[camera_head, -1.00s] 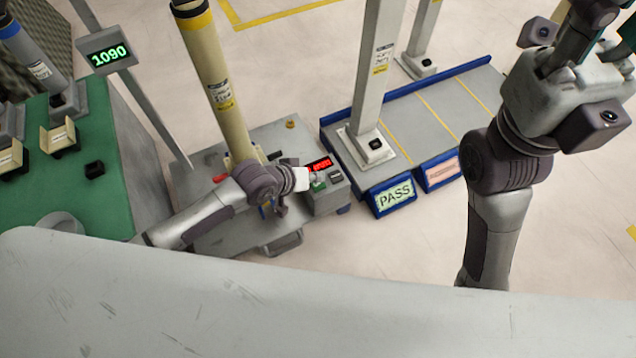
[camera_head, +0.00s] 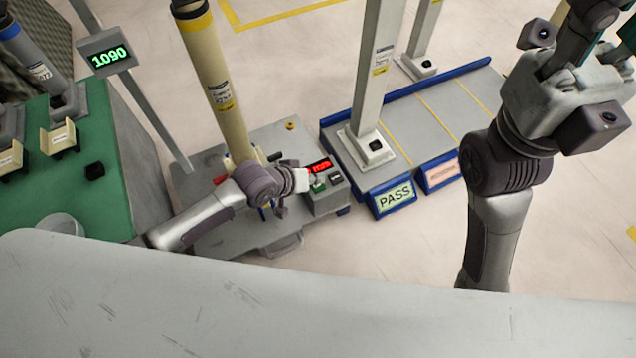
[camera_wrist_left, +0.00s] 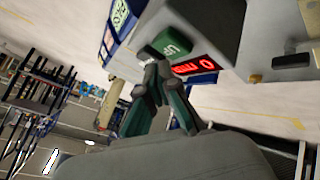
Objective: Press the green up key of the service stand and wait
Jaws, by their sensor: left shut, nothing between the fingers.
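The service stand is a grey base (camera_head: 262,228) with a beige column (camera_head: 219,85) and a control box (camera_head: 327,201) on its right side. The box has a red lit display (camera_head: 319,167), a green key (camera_head: 318,187) and a dark key (camera_head: 336,179). My left gripper (camera_head: 312,184) is shut at the green key. In the left wrist view the green key (camera_wrist_left: 172,42) carries a pale marking, and my shut fingertips (camera_wrist_left: 158,68) are right at its edge; I cannot tell whether they press it. My right gripper (camera_head: 580,55) is raised at upper right, its fingers partly cut off.
A blue-edged rack (camera_head: 440,110) with a PASS sign (camera_head: 395,196) and grey columns stands right of the stand. A green table (camera_head: 100,205) is at left, with a pole-mounted display reading 1090 (camera_head: 108,57). Pale floor is clear at the right.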

